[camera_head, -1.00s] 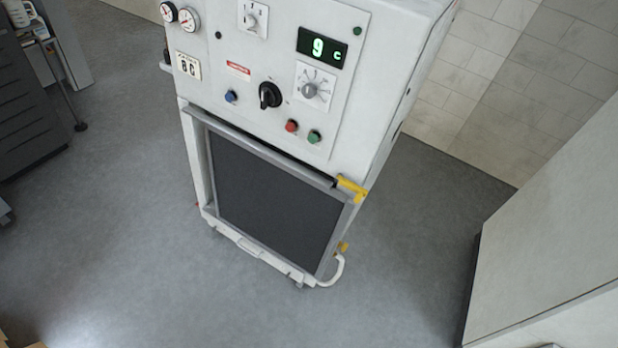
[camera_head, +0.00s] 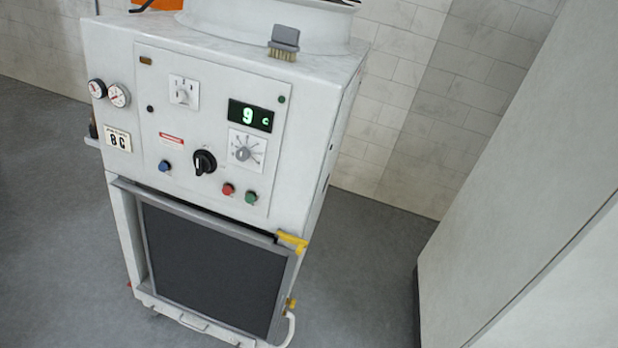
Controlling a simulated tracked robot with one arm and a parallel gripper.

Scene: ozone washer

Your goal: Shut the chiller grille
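The chiller grille (camera_head: 205,268) is a dark mesh panel in a grey frame, low on the front of the white chiller cabinet (camera_head: 312,140). Yellow hinge-like pieces (camera_head: 292,242) sit at its right edge. The frame stands a little proud of the cabinet, with a dark gap along its top right and a strip of white cabinet showing at its left. It looks slightly ajar, but how far is hard to tell. The grille's bottom right is near the picture's lower edge. My gripper is not in view.
The control panel above the grille has gauges (camera_head: 119,95), a display reading 9 (camera_head: 251,115), knobs and buttons. A pale cabinet (camera_head: 530,170) stands at right. Grey floor (camera_head: 60,250) is free at left.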

